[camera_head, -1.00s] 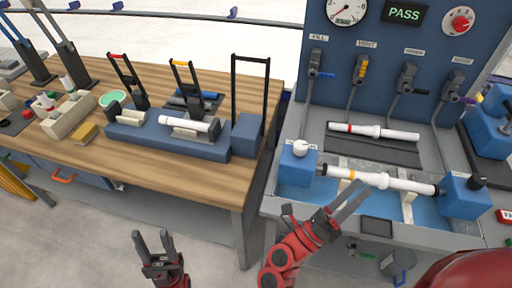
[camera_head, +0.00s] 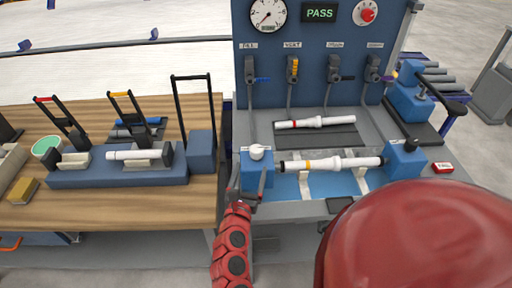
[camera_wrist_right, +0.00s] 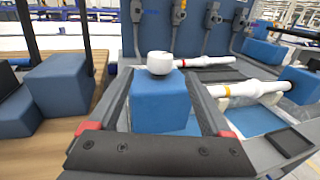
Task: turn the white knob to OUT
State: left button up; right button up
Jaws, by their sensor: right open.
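The white knob (camera_head: 257,152) sits on top of a blue block (camera_head: 256,172) at the left end of the test trough. It also shows in the right wrist view (camera_wrist_right: 160,63), upright on its block. No OUT marking is readable. My right gripper (camera_head: 249,180) is open at the front of this block. In the right wrist view its fingers (camera_wrist_right: 157,85) reach along both sides of the block, below the knob; I cannot tell whether they touch it. The knob is not gripped. My left gripper is not in view.
A white pipe (camera_head: 330,164) with a coloured band lies across the trough, right of the block. Another pipe (camera_head: 315,122) lies on the dark pad behind. The back panel carries a gauge (camera_head: 268,13), a PASS display (camera_head: 320,13) and valves. A wooden bench (camera_head: 120,205) stands left.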

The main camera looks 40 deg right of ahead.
aim_at(255, 155)
jog(key=p+x, duration=0.2)
jog(key=x, duration=0.7)
jog(key=shift+w+d+p, duration=0.15)
jog(key=shift+w+p, duration=0.05)
jog(key=shift+p, duration=0.1)
